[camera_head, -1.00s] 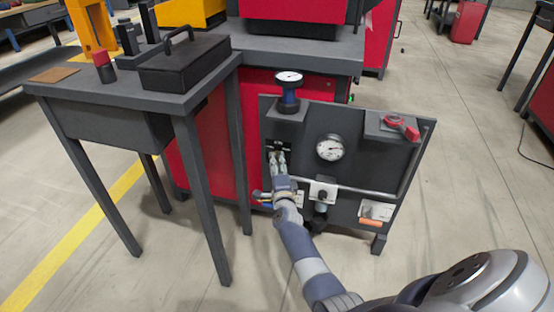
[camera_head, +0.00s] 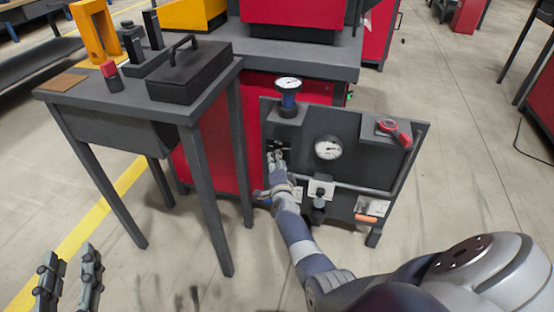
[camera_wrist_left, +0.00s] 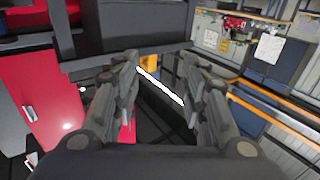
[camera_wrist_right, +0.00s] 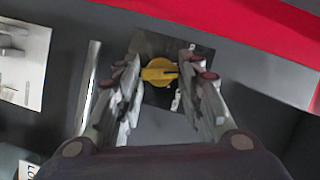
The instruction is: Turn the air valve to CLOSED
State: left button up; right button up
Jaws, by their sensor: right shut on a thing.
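The air valve shows in the right wrist view as a yellow knob (camera_wrist_right: 160,71) on a dark square plate on the panel, with its pointer bar roughly level. My right gripper (camera_wrist_right: 166,62) reaches the panel and is shut on this knob, one finger on either side. In the head view my right gripper (camera_head: 276,157) is at the upper left of the dark panel (camera_head: 350,178) and hides the knob. The valve's position marks are too small to read. My left gripper (camera_head: 70,270) is open and empty at the lower left, away from the panel; its fingers also show apart in the left wrist view (camera_wrist_left: 160,85).
The panel carries a round gauge (camera_head: 328,148), a gauge-topped regulator (camera_head: 288,96), a horizontal pipe (camera_head: 362,190) and a red-handled tool (camera_head: 394,132) on a ledge. A dark table (camera_head: 70,92) with a black lidded box (camera_head: 190,75) stands left.

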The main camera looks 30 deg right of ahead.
pick_arm(q)
jog(key=s+a+f+g+y+p, duration=0.1)
jog(key=s+a+f+g, duration=0.1)
jog(key=s+f+g, duration=0.3)
jog(key=s+a+f+g+y+p, duration=0.1)
jog(key=f+g+y+p, duration=0.15)
jog(key=f, duration=0.45)
jog(key=s+a+f+g+p, duration=0.1)
jog(key=s+a+f+g, duration=0.1)
jog(key=s, duration=0.4)
jog(key=s+a+f+g+p, duration=0.1)
jog(key=s+a+f+g, duration=0.1)
jog(key=s+f+g, duration=0.1)
jog(key=s+g, duration=0.1)
jog(key=s, duration=0.1)
jog(key=shift+s+n+g+y, duration=0.35)
jog(key=shift+s+n, duration=0.05)
pick_arm(e)
jog(key=n+g, duration=0.1)
jog(key=n, duration=0.1)
jog(key=n+g, duration=0.1)
jog(key=shift+w+a+r+n, duration=0.1)
jog(key=shift+a+r+n, duration=0.1)
jog(key=shift+n, duration=0.2)
pick_arm(q)
jog(key=shift+a+p, duration=0.1)
jog(key=shift+p, duration=0.25)
pick_arm(e)
jog(key=shift+d, duration=0.1)
jog(key=o, duration=1.1)
